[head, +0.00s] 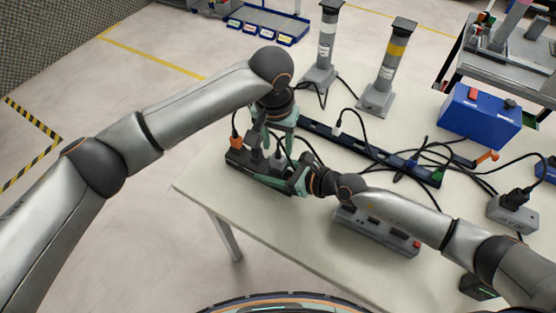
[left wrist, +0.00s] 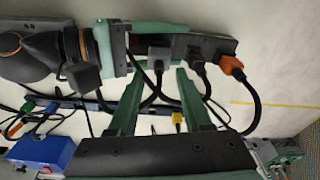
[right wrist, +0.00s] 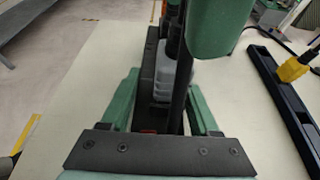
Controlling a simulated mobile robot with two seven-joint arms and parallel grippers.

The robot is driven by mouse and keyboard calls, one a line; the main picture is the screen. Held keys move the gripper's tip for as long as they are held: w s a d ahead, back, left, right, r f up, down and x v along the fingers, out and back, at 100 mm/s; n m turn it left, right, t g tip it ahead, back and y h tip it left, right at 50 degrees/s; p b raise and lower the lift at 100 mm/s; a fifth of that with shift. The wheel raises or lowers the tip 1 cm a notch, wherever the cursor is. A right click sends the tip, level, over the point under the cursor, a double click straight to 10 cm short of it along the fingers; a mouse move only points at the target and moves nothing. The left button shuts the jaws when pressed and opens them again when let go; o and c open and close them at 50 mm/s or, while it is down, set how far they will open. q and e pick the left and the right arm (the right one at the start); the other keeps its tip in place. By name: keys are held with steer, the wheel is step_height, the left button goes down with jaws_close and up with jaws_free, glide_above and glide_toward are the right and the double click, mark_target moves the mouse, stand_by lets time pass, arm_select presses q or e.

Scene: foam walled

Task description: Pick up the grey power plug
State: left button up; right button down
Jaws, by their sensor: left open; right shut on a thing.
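The grey power plug (left wrist: 162,58) sits upright in a black power strip (left wrist: 218,46), beside a dark plug (left wrist: 198,52) and an orange plug (left wrist: 233,66). It also shows in the right wrist view (right wrist: 172,78) and, small, in the head view (head: 276,160). My left gripper (head: 279,130) is open above the strip; in its wrist view its fingers (left wrist: 160,80) are apart, with the grey plug beyond the gap between their tips. My right gripper (head: 297,182) is shut on the near right end of the strip. The plug's lower part is partly hidden.
A grey power strip (head: 375,228) lies to the right of my right gripper. A long dark rail (head: 370,150) and tangled black cables lie behind. Two grey posts (head: 325,50) (head: 390,65) and a blue box (head: 480,117) stand farther back. The table's front left (head: 205,185) is clear.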

arm_select(q)
steer(key=shift+f, duration=0.65)
jaws_close()
